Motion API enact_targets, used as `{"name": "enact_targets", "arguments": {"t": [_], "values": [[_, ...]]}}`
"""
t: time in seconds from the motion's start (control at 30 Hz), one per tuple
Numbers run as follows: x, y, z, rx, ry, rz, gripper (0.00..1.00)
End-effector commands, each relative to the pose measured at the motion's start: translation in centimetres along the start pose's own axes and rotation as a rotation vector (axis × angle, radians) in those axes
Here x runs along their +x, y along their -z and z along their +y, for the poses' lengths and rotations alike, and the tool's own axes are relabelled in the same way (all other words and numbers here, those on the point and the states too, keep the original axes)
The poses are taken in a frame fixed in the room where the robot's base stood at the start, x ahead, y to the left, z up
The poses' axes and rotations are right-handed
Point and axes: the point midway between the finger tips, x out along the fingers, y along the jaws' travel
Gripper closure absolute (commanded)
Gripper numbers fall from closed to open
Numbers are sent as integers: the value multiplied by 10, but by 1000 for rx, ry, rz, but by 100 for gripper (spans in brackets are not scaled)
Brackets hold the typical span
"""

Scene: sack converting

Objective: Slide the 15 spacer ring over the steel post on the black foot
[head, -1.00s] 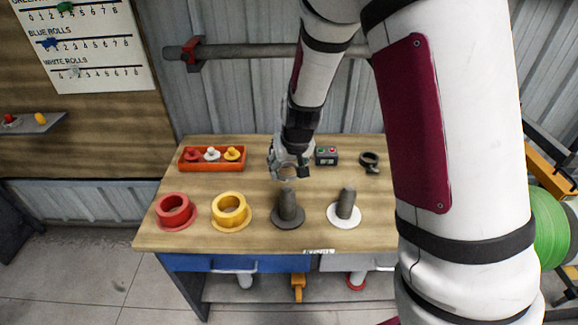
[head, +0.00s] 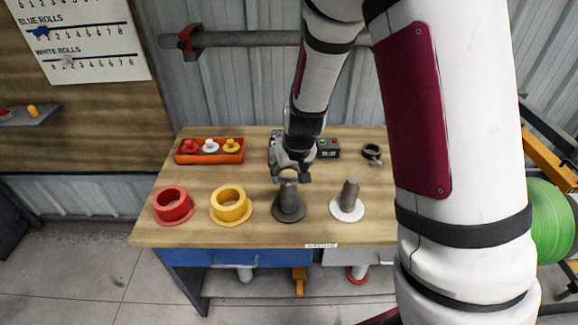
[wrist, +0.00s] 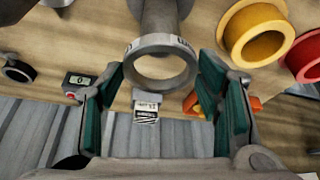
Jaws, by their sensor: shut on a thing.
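The spacer ring (wrist: 162,40) is a short grey ring with dark markings on its rim. My gripper (wrist: 161,62) is shut on it, with a green-padded finger on each side, in the wrist view. The steel post (head: 287,203) stands upright on the black foot (head: 290,216) in the head view. My gripper (head: 291,174) is right above the post top there. In the wrist view the post (wrist: 160,16) shows behind the ring's far rim. Bare wood shows through the ring's hole, so the ring appears off the post. The exact gap cannot be told.
A second post on a white foot (head: 347,208) stands to the right. Yellow (head: 231,206) and red (head: 173,206) flanged rings sit to the left. An orange tray (head: 210,157), a button box (head: 328,148) and a black clamp (head: 372,153) stand behind.

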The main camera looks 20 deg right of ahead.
Motion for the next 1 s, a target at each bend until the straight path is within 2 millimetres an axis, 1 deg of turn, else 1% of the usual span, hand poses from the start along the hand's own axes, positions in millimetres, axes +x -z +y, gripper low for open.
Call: {"name": "enact_targets", "arguments": {"t": [0.1, 1.0], "values": [[8, -2, 0, 0, 0, 0, 75], [52, -21, 0, 1, 0, 1, 75]]}}
